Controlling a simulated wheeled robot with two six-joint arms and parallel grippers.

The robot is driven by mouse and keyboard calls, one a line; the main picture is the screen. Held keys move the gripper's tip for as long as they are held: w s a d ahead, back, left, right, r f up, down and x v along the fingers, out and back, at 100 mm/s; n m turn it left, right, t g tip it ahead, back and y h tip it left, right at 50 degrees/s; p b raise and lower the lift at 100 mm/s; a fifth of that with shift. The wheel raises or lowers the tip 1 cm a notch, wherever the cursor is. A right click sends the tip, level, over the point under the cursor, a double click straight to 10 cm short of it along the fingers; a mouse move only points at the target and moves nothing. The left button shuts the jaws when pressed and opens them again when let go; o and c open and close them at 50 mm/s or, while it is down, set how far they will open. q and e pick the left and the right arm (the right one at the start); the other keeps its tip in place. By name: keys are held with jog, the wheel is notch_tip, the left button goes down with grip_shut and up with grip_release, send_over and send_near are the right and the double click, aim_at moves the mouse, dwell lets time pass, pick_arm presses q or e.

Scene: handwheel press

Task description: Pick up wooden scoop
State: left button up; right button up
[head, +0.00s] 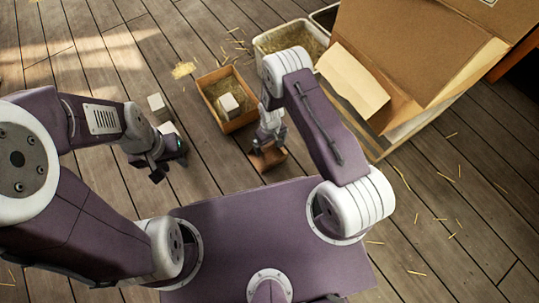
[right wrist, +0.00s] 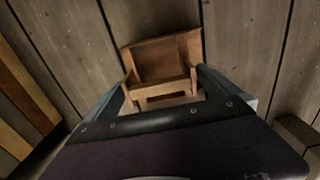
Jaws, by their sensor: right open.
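The wooden scoop (head: 268,160) is a small brown open-topped piece lying on the plank floor in front of my base. In the right wrist view the scoop (right wrist: 165,60) shows its hollow and a slotted near part. My right gripper (head: 267,146) is just above the scoop, pointing down. In the right wrist view its open fingers (right wrist: 163,84) stand on either side of the scoop's near part; contact cannot be told. My left gripper (head: 168,163) is over the floor at the left, away from the scoop; its jaw opening is unclear.
A wooden box (head: 240,123) with straw and a pale block (head: 229,104) stands just behind the scoop. A straw-filled pale bin (head: 262,40) is behind that. A large cardboard box (head: 420,55) stands at the right.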

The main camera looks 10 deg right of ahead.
jog(key=shift+r, duration=0.1)
jog(key=shift+c, duration=0.3)
jog(key=c, duration=1.3)
pick_arm(q)
jog(key=shift+r, duration=0.15)
pick_arm(e)
jog(key=shift+r, duration=0.1)
